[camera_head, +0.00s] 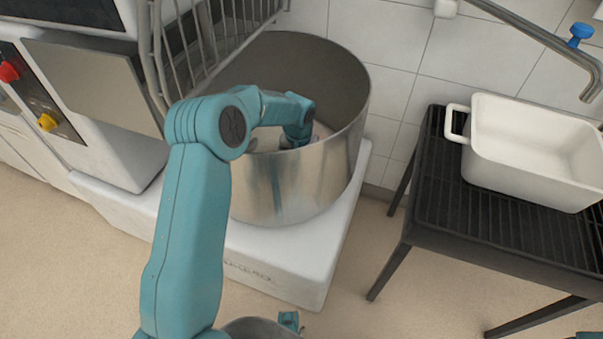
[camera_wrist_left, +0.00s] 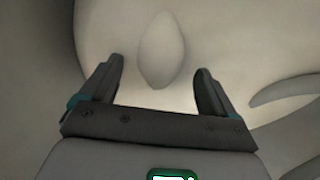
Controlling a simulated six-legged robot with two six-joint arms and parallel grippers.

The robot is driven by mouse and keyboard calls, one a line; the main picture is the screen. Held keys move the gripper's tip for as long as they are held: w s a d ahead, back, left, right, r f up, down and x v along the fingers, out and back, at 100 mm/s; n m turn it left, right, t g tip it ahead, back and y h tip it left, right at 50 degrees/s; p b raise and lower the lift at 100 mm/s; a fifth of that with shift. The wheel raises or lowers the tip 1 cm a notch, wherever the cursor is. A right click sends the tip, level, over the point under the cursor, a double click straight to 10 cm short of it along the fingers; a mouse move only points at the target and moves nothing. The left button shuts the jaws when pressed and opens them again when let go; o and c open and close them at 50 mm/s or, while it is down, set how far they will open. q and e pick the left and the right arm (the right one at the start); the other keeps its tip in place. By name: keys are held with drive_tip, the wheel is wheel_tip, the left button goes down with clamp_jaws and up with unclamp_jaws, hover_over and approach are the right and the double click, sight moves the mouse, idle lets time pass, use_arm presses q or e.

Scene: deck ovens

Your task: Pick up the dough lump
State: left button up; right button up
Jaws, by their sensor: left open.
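The dough lump (camera_wrist_left: 161,50) is pale, smooth and egg-shaped in the left wrist view. It rests on a wider pale surface, which may be more dough. My left gripper (camera_wrist_left: 160,65) is open, with one finger on each side of the lump's lower part and a visible gap to both. In the head view my left arm reaches over the rim into the large steel bowl (camera_head: 290,190). The arm and the bowl wall hide the lump and the left fingertips there. My right gripper is not in view.
The bowl stands on a white base (camera_head: 290,262), with a wire guard (camera_head: 215,40) at its upper left. A dark slatted table (camera_head: 440,190) at the right carries a white tub (camera_head: 535,175). A metal pipe (camera_head: 530,35) hangs above it. Floor shows between base and table.

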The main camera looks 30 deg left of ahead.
use_arm(q)
drive_tip(key=f, duration=0.1)
drive_tip(key=f+b, duration=0.1)
drive_tip(key=f, duration=0.3)
drive_tip(key=shift+w+a, duration=0.1)
drive_tip(key=shift+w, duration=0.2)
drive_tip(key=shift+r, duration=0.15)
drive_tip(key=c, duration=1.3)
drive_tip(key=shift+r, duration=0.1)
